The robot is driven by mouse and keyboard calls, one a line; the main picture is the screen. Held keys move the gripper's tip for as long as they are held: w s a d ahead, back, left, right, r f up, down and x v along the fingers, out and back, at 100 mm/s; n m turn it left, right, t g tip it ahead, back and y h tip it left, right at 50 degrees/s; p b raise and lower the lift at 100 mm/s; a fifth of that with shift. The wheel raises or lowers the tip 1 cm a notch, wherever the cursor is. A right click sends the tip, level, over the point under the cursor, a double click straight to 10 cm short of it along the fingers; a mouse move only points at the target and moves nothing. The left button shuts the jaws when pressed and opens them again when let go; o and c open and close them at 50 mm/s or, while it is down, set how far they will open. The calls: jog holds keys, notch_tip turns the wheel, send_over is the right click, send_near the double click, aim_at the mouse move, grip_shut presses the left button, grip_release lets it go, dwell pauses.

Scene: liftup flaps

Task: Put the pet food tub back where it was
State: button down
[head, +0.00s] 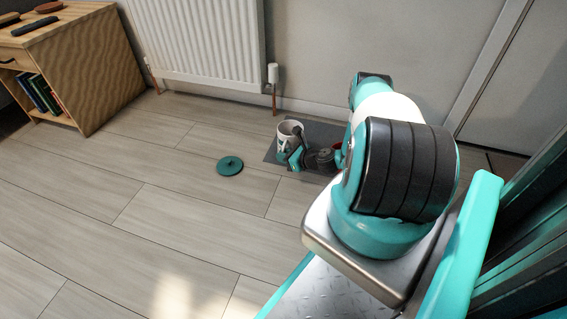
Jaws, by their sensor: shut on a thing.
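The pet food tub (286,139) looks like a white, open-topped container with a dark mark on its side. It is at the left part of the grey mat (271,157), near the wall. My gripper (296,148) is at the tub's right side and shut on it. My wrist hides part of the tub's right side. I cannot tell whether the tub touches the mat or is held just above it.
A teal round lid (230,166) lies on the floor left of the mat. A red thing (338,147), mostly hidden by my arm, is at the mat's right. A radiator (200,40) and wooden cabinet (95,75) stand behind. The floor in front is clear.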

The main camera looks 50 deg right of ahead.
jog(key=shift+f, duration=0.7)
jog(key=shift+f, duration=0.2)
jog(key=c, duration=1.2)
grip_release()
jog(key=shift+o, duration=0.2)
jog(key=shift+r, duration=0.1)
